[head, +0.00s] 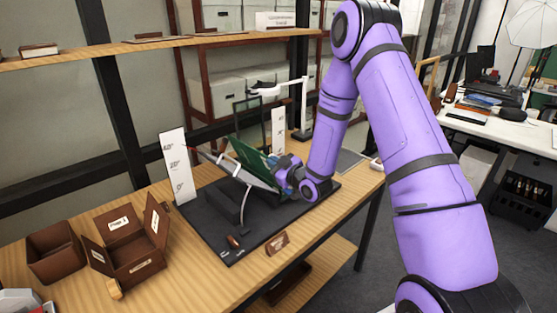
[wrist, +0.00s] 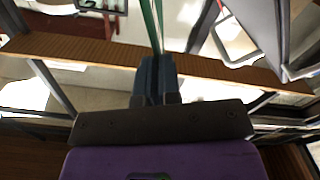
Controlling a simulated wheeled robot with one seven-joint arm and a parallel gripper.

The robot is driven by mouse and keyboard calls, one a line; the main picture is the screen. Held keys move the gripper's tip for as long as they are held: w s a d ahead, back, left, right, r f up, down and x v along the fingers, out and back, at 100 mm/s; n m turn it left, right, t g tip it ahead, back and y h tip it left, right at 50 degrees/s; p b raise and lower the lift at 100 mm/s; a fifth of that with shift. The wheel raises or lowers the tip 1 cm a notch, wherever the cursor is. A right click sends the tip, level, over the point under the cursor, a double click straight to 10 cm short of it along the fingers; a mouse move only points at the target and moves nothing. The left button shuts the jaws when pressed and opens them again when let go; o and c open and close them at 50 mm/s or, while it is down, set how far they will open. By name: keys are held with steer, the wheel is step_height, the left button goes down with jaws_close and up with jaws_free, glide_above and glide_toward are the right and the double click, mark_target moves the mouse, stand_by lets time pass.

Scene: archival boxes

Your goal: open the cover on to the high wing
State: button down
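A green cover (head: 248,158) stands steeply tilted over a black cradle base (head: 215,240) on the wooden table. A pale layer, perhaps pages, shows along its left side. My gripper (head: 282,176) is at the cover's lower right edge. In the wrist view, the fingers of my gripper (wrist: 157,62) are close together on the thin edge of the green cover (wrist: 149,22). A dark grey block, perhaps a wing (head: 228,203), lies on the base left of the cover. My arm and the cover hide the right part of the cradle, so I cannot make out the high wing.
A white angle card (head: 178,165) stands at the base's back left, and another upright card (head: 278,130) stands behind the cover. Brown boxes (head: 55,252) sit at the table's left. A small brown label block (head: 277,243) lies at the front edge. A shelf (head: 150,45) runs above.

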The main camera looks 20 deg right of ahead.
steer(key=shift+s+a+f, duration=0.1)
steer(key=shift+a+f, duration=0.05)
steer(key=shift+a, duration=0.15)
steer(key=c, duration=1.3)
jaws_free()
steer(key=v, duration=1)
steer(key=shift+s+d, duration=0.15)
steer(key=shift+s, duration=0.25)
